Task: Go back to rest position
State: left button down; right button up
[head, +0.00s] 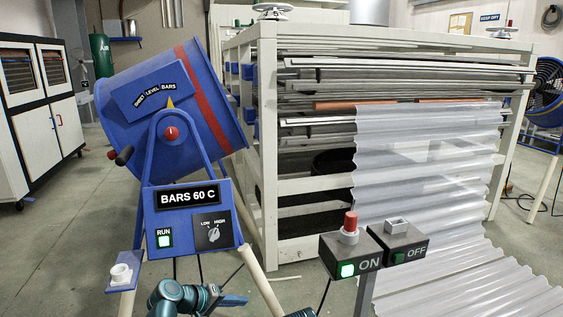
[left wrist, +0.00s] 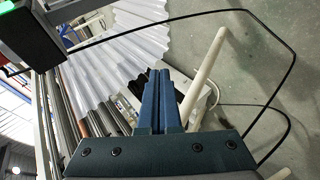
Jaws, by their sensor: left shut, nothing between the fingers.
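My left gripper (head: 236,300) is low in the head view, below the blue control panel (head: 190,215) marked BARS 60 C. In the left wrist view its blue fingers (left wrist: 159,75) lie together, shut, with nothing between them. It touches nothing that I can see. My right gripper does not show in either view.
A blue drum heater (head: 150,105) stands left of the white machine frame (head: 268,150). A clear corrugated sheet (head: 420,160) runs down to the floor. The ON/OFF box (head: 375,250) stands at front right, its ON lamp lit green. A cream pole (left wrist: 205,75) is near my left fingers.

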pick_arm(q)
jog(key=s+d+f+m+g+y, duration=0.3)
jog(key=s+f+m+g+y, duration=0.15)
jog(key=s, duration=0.45)
jog(key=s+d+f+m+g+y, duration=0.3)
jog(key=s+d+f+m+y, duration=0.15)
jog(key=s, duration=0.45)
notch_tip(320, 180, up, 33)
jog(key=a+p, duration=0.1)
jog(key=p, duration=3.2)
jog(key=shift+r+n+y+p, duration=0.15)
jog(key=shift+n+y+p, duration=0.15)
jog(key=shift+n+y, duration=0.1)
